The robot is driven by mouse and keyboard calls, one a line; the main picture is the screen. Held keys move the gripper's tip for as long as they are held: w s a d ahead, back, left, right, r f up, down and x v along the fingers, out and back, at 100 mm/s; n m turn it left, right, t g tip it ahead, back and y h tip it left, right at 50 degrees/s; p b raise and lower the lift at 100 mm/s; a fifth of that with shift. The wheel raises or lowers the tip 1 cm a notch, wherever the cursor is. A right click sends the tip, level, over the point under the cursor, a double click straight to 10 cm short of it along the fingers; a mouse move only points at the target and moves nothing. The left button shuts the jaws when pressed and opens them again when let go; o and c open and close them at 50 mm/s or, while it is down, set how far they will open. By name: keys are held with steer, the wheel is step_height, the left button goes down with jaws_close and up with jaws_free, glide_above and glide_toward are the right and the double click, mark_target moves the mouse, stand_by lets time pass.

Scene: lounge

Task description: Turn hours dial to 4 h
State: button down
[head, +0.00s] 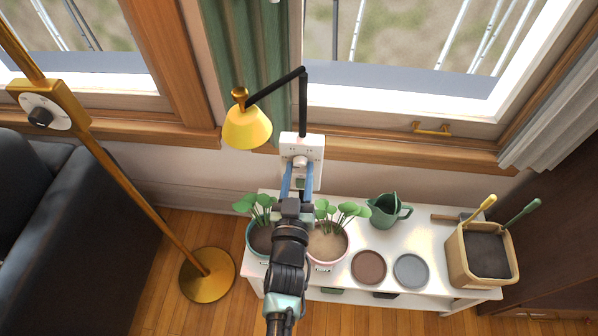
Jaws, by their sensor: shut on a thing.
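A white wall-mounted timer box (314,148) hangs below the window sill, under the black arm of a yellow lamp. A round pale dial (300,161) sits on its front. My gripper (299,170) reaches up from below, and its two blue fingers are shut on this dial, one on each side. The marks around the dial are too small to read, so I cannot tell its setting. The lower part of the box is partly hidden by my fingers.
A white bench (351,247) below carries potted seedlings (327,240), a green jug (386,211), two round dishes and a wooden tool box (461,262). The yellow lamp (247,128) hangs close at the upper left. A brass floor lamp (133,201) with its own dial stands left.

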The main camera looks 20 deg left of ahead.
steer(key=m+b, duration=0.2)
steer(key=m, duration=0.3)
steer(key=shift+f+m, duration=0.1)
steer(key=shift+m, duration=0.3)
steer(key=m+b, duration=0.1)
steer(key=m, duration=0.4)
steer(key=shift+m, duration=0.3)
steer(key=shift+c, duration=2.2)
jaws_free()
steer(key=v, duration=1.3)
steer(key=shift+b, duration=0.45)
